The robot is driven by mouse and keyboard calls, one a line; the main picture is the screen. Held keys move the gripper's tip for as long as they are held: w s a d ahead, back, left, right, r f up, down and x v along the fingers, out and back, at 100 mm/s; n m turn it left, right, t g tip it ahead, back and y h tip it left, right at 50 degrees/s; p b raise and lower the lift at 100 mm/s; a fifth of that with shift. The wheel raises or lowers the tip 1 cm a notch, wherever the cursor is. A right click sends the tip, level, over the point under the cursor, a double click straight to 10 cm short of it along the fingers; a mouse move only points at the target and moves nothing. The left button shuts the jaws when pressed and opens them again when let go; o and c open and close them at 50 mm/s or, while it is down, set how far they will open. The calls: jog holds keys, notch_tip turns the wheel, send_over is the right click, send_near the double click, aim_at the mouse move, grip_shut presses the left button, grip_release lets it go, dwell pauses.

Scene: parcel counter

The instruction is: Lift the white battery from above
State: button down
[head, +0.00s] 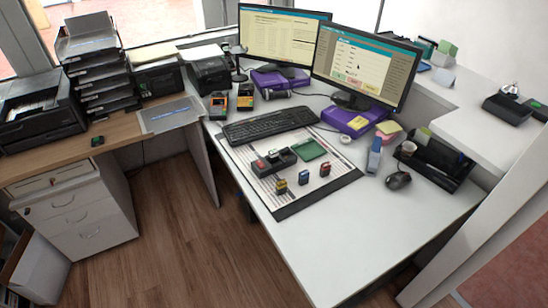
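A dark, low holder (275,163) sits on the striped desk mat (264,189), with small red and pale blocks in it. A small whitish block (273,154) at this holder may be the white battery, but it is too small to be sure. Several small upright blocks stand apart in front of it on the mat: one yellow and dark (281,187), one dark with a coloured top (303,178), and one red (325,170). A flat green piece (311,150) lies to the right of the holder. My gripper is not in view.
A black keyboard (270,123) lies behind the mat, with two monitors farther back. A mouse (398,180), a blue-grey upright object (374,157) and a black organizer (436,160) stand to the right. The front right desk surface (335,235) is clear.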

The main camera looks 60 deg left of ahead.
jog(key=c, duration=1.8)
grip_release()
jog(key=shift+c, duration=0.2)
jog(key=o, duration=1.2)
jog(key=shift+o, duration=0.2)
